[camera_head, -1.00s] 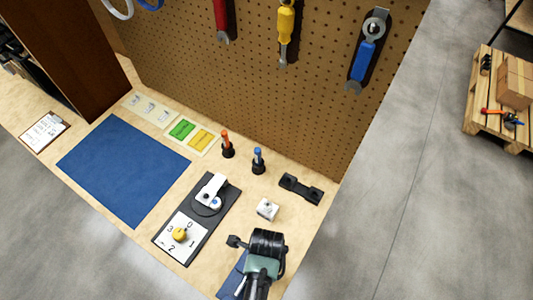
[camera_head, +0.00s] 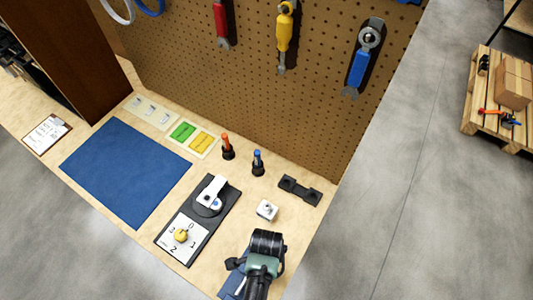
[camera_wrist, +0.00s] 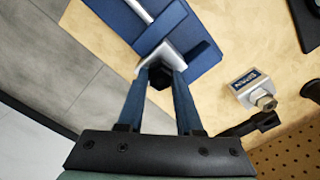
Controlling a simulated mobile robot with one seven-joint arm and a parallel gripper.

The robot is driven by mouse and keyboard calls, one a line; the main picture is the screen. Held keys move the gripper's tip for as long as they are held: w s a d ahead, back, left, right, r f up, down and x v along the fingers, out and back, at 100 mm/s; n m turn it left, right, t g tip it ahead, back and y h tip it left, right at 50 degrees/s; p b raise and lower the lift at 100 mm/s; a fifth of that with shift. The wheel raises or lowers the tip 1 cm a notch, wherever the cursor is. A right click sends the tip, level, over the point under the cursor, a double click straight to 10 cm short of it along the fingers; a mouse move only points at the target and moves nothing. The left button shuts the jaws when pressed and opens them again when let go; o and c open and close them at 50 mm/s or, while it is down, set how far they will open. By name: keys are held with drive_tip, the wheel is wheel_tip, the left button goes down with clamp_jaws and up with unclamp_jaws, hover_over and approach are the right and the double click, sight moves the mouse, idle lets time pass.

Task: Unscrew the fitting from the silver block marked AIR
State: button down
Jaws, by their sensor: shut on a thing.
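In the wrist view my gripper (camera_wrist: 160,80) points at a silver piece (camera_wrist: 178,48) over a blue panel. Its two blue fingers are closed around a dark, faceted fitting (camera_wrist: 158,76) that touches the silver piece. No AIR marking is readable on this piece. In the head view my gripper (camera_head: 262,266) is at the table's front right edge, and my own wrist hides what it holds. A separate silver block (camera_head: 267,210) stands on the table. In the wrist view this block (camera_wrist: 242,94) has a hex fitting (camera_wrist: 265,102) and a dark label too small to read surely.
The blue panel (camera_wrist: 200,25) lies under the silver piece. A black holder (camera_head: 300,190) is behind the separate block. A dark plate with a dial (camera_head: 181,236) is to the left. Orange-topped (camera_head: 227,146) and blue-topped (camera_head: 258,160) tools stand near the pegboard (camera_head: 220,80).

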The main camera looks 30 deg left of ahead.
idle(0.3)
drive_tip(key=shift+n+p, duration=0.45)
drive_tip(key=shift+n, duration=1.75)
drive_tip(key=n, duration=0.4)
drive_tip(key=shift+a+p, duration=0.1)
drive_tip(key=shift+p, duration=0.3)
drive_tip(key=shift+r+n, duration=0.1)
drive_tip(key=shift+n, duration=0.8)
drive_tip(key=shift+a+n+p, duration=0.1)
drive_tip(key=shift+n+p, duration=0.25)
drive_tip(key=shift+n, duration=0.75)
